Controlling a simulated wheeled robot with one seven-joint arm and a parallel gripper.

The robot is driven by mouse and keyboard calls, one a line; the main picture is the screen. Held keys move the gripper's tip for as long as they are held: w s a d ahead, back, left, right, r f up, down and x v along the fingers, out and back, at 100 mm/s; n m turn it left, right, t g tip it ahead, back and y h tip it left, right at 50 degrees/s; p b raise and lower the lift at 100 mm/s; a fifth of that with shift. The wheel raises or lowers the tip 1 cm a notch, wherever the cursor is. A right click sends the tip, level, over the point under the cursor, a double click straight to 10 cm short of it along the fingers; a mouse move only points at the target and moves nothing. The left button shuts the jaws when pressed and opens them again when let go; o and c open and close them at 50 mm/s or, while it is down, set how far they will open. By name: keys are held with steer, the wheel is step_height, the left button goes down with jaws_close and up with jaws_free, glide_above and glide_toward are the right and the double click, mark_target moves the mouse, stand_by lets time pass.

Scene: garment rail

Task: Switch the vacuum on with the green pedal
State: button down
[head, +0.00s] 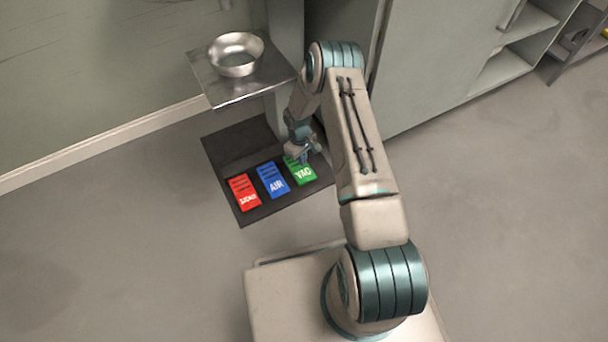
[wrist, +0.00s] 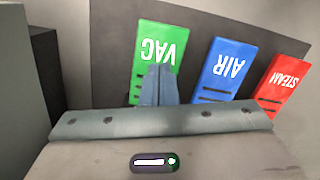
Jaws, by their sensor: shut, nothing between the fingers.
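The green pedal (head: 303,174), marked VAC, is at the right end of a row of pedals on a dark floor mat (head: 262,212). It also shows in the wrist view (wrist: 160,45), left of the other pedals. My gripper (head: 304,158) is shut and empty, pointing down over the far part of the green pedal. In the wrist view its closed fingers (wrist: 158,72) overlap the green pedal just below the VAC lettering. I cannot tell whether the fingertips touch the pedal. No vacuum is recognisable in either view.
The blue AIR pedal (head: 273,181) is beside the green one, and the red STEAM pedal (head: 244,193) is at the left end. A metal shelf (head: 228,92) with a steel bowl (head: 236,55) overhangs the mat's back. A grey cabinet (head: 440,60) stands right. Floor in front is clear.

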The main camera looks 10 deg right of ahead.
mark_target(304, 174)
steer(key=f+b, duration=0.1)
steer(key=f, duration=0.1)
steer(key=f+b, duration=0.1)
steer(key=f, duration=0.1)
steer(key=f+b, duration=0.1)
steer(key=f, duration=0.1)
steer(key=shift+s+d, duration=0.15)
steer(key=shift+s, duration=0.1)
steer(key=shift+f, duration=0.1)
